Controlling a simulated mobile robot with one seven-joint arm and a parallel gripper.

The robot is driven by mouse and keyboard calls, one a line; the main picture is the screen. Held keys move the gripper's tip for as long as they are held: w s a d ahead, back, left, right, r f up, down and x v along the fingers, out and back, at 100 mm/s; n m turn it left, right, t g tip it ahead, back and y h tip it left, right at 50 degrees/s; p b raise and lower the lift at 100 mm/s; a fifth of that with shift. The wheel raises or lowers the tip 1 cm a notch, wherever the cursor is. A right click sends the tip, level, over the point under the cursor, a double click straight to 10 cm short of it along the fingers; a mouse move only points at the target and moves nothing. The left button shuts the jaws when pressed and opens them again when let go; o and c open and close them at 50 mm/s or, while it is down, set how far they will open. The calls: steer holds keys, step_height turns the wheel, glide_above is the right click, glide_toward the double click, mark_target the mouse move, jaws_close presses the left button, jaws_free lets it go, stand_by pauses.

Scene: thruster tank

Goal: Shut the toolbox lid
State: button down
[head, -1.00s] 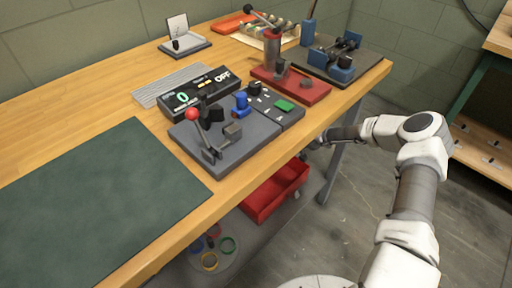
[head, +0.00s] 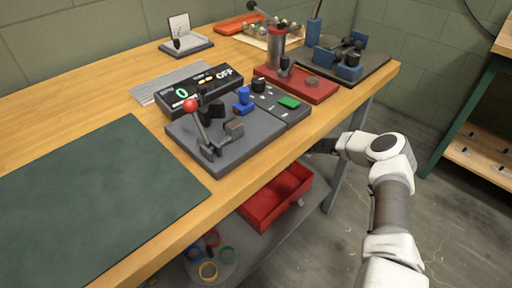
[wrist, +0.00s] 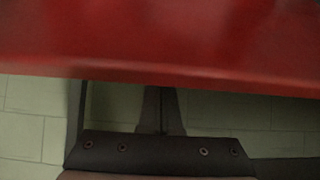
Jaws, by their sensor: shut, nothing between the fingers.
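The red toolbox (head: 262,212) sits on the lower shelf under the workbench, and its open inside shows in the head view. Its lid cannot be told apart in the head view. In the wrist view a broad red panel (wrist: 160,40) fills the top, very close to the camera; I cannot tell whether it is the lid or a wall. My gripper (wrist: 162,90) is shut and empty, its fingers reaching up to the lower edge of that panel. The fingertips are hidden there, and contact cannot be told.
The wooden bench (head: 95,95) overhangs the shelf (head: 262,242). A bench leg (head: 336,180) stands right of the toolbox. Several coloured rings (head: 208,270) lie on the shelf in front. A lever fixture (head: 225,140) and a red-based press (head: 295,82) stand on top. Open floor lies right.

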steer(key=shift+s+d+f, duration=0.25)
steer(key=shift+s+d, duration=0.4)
steer(key=shift+s, duration=0.1)
steer(key=shift+s+d, duration=0.1)
